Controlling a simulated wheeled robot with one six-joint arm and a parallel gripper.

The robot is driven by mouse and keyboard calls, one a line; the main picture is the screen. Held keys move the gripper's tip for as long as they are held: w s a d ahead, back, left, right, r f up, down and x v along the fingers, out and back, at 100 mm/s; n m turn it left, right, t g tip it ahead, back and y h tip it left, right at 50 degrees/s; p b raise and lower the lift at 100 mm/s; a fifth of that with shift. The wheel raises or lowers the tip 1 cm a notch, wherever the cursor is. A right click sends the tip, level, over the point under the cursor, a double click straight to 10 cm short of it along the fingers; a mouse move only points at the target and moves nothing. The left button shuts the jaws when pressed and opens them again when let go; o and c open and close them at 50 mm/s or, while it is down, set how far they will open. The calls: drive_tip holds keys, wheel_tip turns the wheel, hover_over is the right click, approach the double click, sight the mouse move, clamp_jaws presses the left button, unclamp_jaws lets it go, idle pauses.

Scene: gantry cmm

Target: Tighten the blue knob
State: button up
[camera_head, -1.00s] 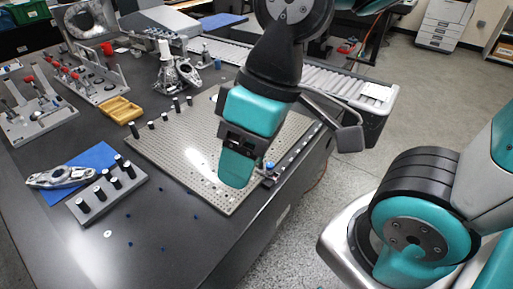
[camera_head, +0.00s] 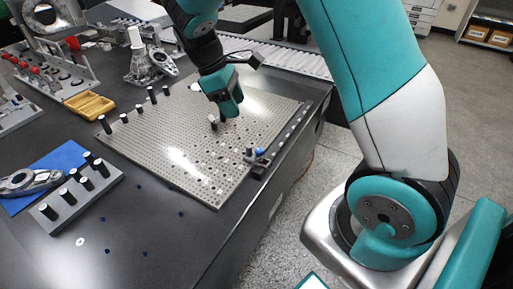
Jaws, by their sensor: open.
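The blue knob (camera_head: 260,152) is small and sits on a dark clamp-like fixture (camera_head: 256,160) at the right edge of the perforated plate (camera_head: 200,165). My gripper (camera_head: 222,115) is open and points down over the plate, up and left of the knob in the picture and apart from it. A small grey piece (camera_head: 212,122) shows beside the fingertips; I cannot tell whether it stands on the plate or touches the gripper. The knob is in plain view, but too small to tell how far it is turned.
A grey block with black pegs (camera_head: 75,195) and a blue mat (camera_head: 52,172) with a metal part lie at left. A yellow tray (camera_head: 90,104) and several black posts stand along the plate's far left edge.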

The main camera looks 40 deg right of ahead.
sight(259, 150)
drive_tip(key=b+x, duration=0.1)
drive_tip(key=x, duration=1.4)
drive_tip(key=shift+a, duration=0.15)
drive_tip(key=c, duration=0.9)
